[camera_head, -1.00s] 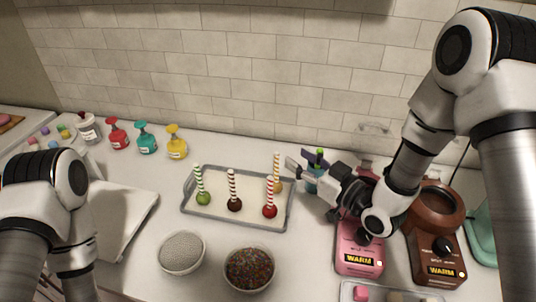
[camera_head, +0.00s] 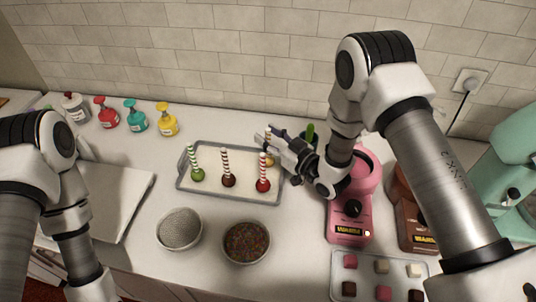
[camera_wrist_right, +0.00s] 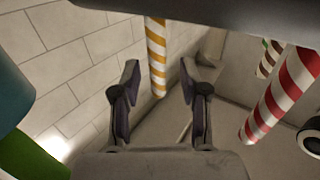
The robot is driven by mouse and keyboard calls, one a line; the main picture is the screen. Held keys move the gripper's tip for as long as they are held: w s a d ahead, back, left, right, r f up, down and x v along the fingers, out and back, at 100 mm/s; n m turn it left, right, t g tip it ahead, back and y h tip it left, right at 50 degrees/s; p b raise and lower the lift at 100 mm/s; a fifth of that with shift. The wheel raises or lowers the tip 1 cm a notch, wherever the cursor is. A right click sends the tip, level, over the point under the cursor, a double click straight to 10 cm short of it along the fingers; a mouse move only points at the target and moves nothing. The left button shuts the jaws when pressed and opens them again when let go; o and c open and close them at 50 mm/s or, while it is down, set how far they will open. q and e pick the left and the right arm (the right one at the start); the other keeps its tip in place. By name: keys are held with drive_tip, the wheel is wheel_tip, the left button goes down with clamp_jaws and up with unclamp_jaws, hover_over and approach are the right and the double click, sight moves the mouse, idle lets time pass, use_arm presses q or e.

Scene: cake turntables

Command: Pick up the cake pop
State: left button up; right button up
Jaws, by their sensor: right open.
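The tray (camera_head: 181,172) holds several cake pops with striped sticks standing up: a green one (camera_head: 197,175), a dark brown one (camera_head: 228,181) and a red one (camera_head: 263,185) in front, and one with an orange-striped stick (camera_head: 268,143) at the back right, partly hidden by my right gripper (camera_head: 264,138). The right gripper is open beside that stick. In the right wrist view, the orange-striped stick (camera_wrist_right: 156,50) shows between the open fingers (camera_wrist_right: 158,82); contact cannot be told. A red-striped stick (camera_wrist_right: 278,98) stands to the right there. My left gripper is out of view.
A bowl of pale beads (camera_head: 180,229) and a bowl of sprinkles (camera_head: 246,242) stand in front of the tray. A pink warmer (camera_head: 345,228) and a tray of cubes (camera_head: 378,272) are at the right. Pump bottles (camera_head: 138,118) line the back left.

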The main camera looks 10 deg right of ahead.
drive_tip(key=shift+w+a+f, duration=0.1)
drive_tip(key=shift+w+f, duration=0.05)
drive_tip(key=shift+w, duration=0.2)
drive_tip(key=shift+s, duration=0.1)
clamp_jaws()
